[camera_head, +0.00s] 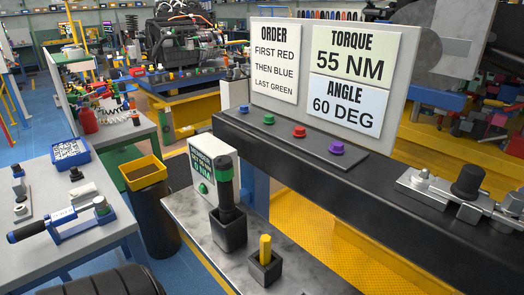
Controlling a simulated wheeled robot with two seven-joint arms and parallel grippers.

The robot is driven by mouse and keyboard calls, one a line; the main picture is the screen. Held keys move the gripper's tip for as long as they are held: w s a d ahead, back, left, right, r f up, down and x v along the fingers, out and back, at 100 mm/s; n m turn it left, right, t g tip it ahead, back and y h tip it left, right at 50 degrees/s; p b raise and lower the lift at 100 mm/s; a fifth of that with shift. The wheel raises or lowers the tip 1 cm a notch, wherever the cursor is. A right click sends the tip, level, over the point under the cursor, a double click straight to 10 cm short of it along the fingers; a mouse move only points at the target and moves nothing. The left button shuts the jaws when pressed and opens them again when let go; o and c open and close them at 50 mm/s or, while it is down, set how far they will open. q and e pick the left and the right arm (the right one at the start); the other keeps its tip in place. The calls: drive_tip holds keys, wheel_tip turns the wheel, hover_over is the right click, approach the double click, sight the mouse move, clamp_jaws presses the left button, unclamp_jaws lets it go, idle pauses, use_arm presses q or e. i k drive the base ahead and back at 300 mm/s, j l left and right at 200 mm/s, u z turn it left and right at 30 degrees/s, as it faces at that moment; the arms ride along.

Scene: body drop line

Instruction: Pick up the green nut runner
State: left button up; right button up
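The green nut runner (227,198) is a dark upright tool with a green band near its top. It stands with its lower end in a black square holder (228,236) on the grey bench (188,214). Neither of my grippers shows in the head view, and nothing is seen touching the nut runner.
A yellow peg (265,249) stands in a smaller black holder to the right. A dark beam (330,185) with coloured knobs runs behind.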

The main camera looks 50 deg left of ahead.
sight(223, 165)
drive_tip(key=u, duration=1.75)
